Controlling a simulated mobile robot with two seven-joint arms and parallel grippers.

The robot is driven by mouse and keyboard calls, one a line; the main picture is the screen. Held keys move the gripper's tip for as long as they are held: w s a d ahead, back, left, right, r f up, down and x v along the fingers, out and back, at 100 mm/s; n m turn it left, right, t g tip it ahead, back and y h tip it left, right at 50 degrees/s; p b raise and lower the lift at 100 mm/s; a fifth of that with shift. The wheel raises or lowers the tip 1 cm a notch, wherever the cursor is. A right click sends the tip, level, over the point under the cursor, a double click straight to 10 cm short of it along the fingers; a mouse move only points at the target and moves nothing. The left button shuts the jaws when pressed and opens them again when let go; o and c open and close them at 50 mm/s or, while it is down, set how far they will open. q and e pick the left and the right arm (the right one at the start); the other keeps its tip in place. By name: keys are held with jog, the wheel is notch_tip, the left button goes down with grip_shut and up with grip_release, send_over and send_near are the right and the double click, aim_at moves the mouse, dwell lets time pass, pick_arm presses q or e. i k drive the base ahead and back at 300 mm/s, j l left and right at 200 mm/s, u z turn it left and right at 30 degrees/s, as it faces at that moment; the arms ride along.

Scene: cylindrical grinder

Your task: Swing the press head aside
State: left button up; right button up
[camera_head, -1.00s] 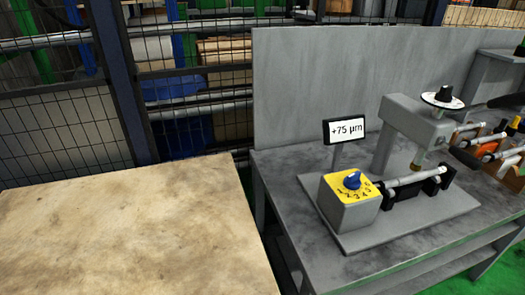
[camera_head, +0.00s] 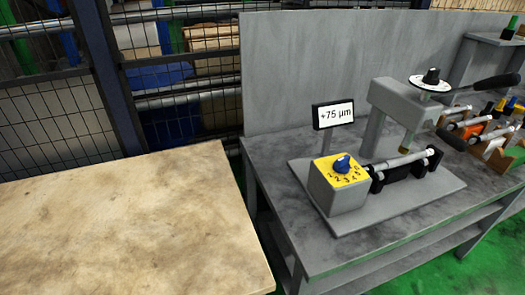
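The press head (camera_head: 410,100) is a grey arm on an upright post on the grey bench. It carries a round white dial with a black knob (camera_head: 431,77) on top and a thin spindle with a brass-coloured tip (camera_head: 406,142) below. A black handle (camera_head: 497,83) sticks out to its right. The tip hangs over a shiny cylindrical workpiece (camera_head: 400,160) lying across black supports on the base plate. Neither of my grippers is in view.
A grey box with a yellow face and blue selector knob (camera_head: 341,167) sits left of the workpiece. Behind it a display (camera_head: 333,114) reads +75 µm. Several cylinders in racks (camera_head: 480,130) stand at right. A bare tan table (camera_head: 130,220) is at left; a grey panel (camera_head: 330,60) stands behind.

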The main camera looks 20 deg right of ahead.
aim_at(401, 103)
jog(key=k+z, duration=0.15)
jog(key=z, duration=0.3)
jog(key=k+z, duration=0.15)
jog(key=z, duration=0.3)
jog(key=k+l+z, duration=0.1)
jog(key=z, duration=0.35)
